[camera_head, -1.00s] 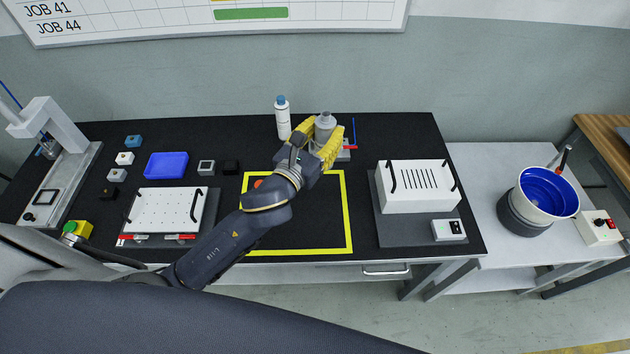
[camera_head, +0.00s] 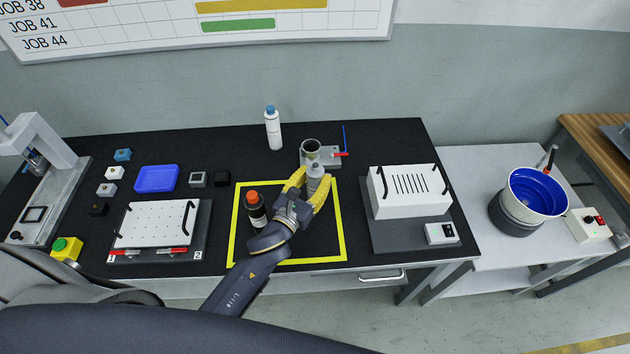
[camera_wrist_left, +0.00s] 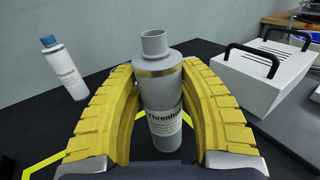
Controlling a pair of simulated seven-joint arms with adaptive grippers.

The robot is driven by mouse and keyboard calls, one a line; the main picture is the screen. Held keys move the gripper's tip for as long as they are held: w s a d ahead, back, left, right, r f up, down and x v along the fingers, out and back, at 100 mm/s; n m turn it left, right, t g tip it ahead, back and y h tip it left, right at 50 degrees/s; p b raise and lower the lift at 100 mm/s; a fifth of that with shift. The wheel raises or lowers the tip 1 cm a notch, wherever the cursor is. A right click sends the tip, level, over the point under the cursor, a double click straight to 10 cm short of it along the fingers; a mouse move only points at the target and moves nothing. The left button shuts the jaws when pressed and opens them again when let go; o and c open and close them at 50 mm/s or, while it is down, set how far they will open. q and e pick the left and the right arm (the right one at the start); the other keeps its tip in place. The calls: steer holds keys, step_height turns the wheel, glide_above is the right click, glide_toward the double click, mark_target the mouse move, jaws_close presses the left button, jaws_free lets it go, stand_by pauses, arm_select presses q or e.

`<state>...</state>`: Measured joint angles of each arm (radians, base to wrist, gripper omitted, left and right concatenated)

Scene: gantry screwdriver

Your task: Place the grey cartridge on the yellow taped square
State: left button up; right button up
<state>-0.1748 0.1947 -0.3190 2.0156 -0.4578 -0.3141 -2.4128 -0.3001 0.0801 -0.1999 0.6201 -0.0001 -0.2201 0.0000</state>
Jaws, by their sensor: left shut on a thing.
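The grey cartridge (camera_head: 315,178) is upright between the yellow fingers of my left gripper (camera_head: 308,190), over the upper right part of the yellow taped square (camera_head: 342,228). In the left wrist view the cartridge (camera_wrist_left: 160,92) shows its label and narrower neck, with a finger of my left gripper (camera_wrist_left: 165,110) on each side. My right gripper is not in view.
A grey holder with a dark round opening (camera_head: 310,147) is behind the square. A white bottle with a blue cap (camera_head: 273,130) stands farther back. A white handled box (camera_head: 408,190) is to the right, and a perforated white plate (camera_head: 155,224) to the left.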

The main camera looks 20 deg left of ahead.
arm_select(q)
steer(key=shift+f, duration=0.9)
steer(key=o, duration=1.2)
steer(key=shift+c, duration=0.2)
steer(key=v, duration=1.2)
steer(key=shift+s, duration=0.1)
